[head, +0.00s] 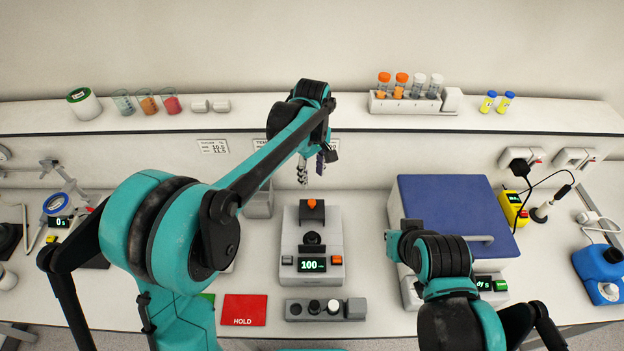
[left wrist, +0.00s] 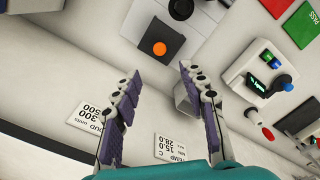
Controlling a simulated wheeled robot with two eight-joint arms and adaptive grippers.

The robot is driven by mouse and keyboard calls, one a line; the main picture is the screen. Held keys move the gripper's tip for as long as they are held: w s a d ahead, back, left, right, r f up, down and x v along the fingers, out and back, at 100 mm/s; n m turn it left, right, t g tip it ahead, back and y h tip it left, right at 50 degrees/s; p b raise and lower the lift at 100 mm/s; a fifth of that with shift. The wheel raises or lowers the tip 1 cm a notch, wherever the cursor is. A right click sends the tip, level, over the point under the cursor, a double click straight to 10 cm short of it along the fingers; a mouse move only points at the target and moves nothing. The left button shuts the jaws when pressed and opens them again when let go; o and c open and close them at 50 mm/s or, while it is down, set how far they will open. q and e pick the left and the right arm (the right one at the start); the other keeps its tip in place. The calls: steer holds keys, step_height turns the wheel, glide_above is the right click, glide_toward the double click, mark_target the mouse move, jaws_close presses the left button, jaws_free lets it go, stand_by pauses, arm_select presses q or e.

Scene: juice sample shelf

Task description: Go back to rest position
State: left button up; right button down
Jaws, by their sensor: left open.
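My left gripper (head: 311,170) hangs above the back of the bench, below the shelf front, with its arm stretched out from the left. In the left wrist view its two purple-padded fingers (left wrist: 160,80) are apart with nothing between them. An orange-capped tube (head: 311,204) stands at the back of the grey device (head: 333,240) reading 100. The orange cap also shows in the left wrist view (left wrist: 159,48), beyond the fingertips.
The shelf (head: 300,117) carries a grey rack (head: 378,103) of capped tubes, small beakers and two yellow vials. A blue-lidded box (head: 455,205) stands right of the device. A red HOLD mat (head: 244,310) and a grey holder (head: 355,309) lie in front.

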arm_select(q)
steer(key=shift+a, duration=0.1)
stand_by(0.4)
steer(key=s+a+f+m+t+b, duration=0.4)
steer(key=s+a+b, duration=0.6)
steer(key=a+b, duration=0.1)
steer(key=s+a+f+m+t+b, duration=0.3)
steer(key=s+a+f+m+b, duration=0.2)
steer(key=s+f, duration=0.5)
steer(key=a+f+b, duration=0.1)
steer(key=b, duration=0.1)
steer(key=shift+s+a+f+b, duration=0.3)
steer(key=shift+a+b, duration=0.05)
